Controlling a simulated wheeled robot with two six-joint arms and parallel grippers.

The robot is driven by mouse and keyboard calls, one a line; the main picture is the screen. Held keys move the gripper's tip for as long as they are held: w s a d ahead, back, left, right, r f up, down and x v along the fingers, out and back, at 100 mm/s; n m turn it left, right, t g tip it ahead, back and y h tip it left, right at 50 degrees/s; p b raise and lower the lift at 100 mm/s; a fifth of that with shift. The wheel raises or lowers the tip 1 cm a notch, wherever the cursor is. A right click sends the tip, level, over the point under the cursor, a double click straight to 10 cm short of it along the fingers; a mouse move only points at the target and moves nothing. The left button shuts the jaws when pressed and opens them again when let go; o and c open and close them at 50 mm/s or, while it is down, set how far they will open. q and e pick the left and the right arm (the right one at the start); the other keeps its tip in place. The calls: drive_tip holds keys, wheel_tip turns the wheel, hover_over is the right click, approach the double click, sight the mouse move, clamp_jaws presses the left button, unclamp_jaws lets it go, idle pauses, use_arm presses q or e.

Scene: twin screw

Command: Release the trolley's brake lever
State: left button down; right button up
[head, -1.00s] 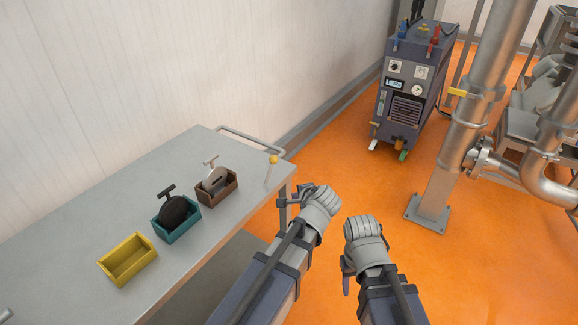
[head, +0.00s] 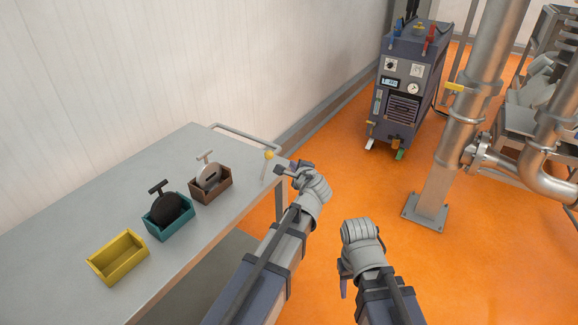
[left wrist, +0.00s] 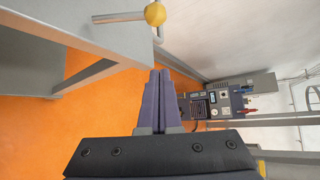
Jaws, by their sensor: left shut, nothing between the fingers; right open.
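The brake lever (head: 269,156) is a pale rod with a yellow ball knob. It stands at the far right corner of the grey trolley (head: 120,165), near its push handle. In the left wrist view the lever's ball (left wrist: 155,14) is at the top, beyond and apart from my fingertips. My left gripper (head: 282,170) is shut and empty, just right of the lever and close to the trolley's corner. Its closed fingers (left wrist: 157,73) show in the left wrist view. My right gripper (head: 345,280) is open and empty over the floor, right of the trolley.
Yellow (head: 117,258), teal (head: 168,228) and brown (head: 211,190) bins stand along the trolley top; the teal and brown ones hold parts with T-handles. A dark machine (head: 405,90) stands farther back. A steel pipe column (head: 450,150) stands right. Orange floor lies clear between.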

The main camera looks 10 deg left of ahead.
sight(265, 166)
use_arm(q)
drive_tip(key=b+x, duration=0.3)
drive_tip(key=x, duration=0.6)
drive_tip(key=shift+s+a+r+p, duration=0.6)
drive_tip(key=shift+s, duration=0.15)
drive_tip(key=shift+s+a+r+p, duration=0.55)
drive_tip(key=shift+s+a+r, duration=0.05)
drive_tip(key=shift+s+a, duration=0.1)
